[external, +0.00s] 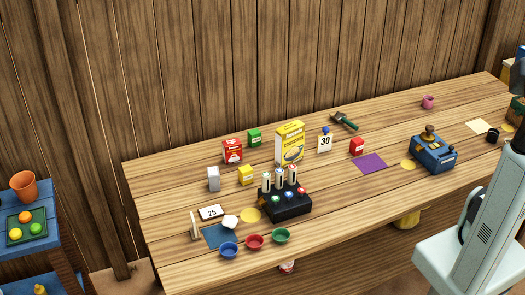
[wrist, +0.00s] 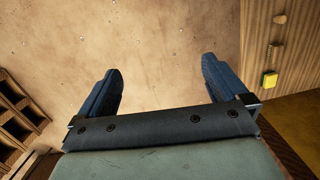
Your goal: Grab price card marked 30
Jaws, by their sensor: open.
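The price card marked 30 (external: 325,142) stands upright on the wooden table, towards the back and right of the yellow box. It is white with black digits, and a small blue knob shows at its top. Another card, marked 25 (external: 211,212), lies at the table's left front. My gripper (wrist: 162,92) shows in the wrist view with its two dark blue fingers wide apart and nothing between them. It is not visible in the external view, where only part of my arm shows at the right edge. The 30 card is not recognisable in the wrist view.
A black holder (external: 288,206) with upright tubes is in front. A purple mat (external: 370,163) and a blue device (external: 432,155) lie to the right.

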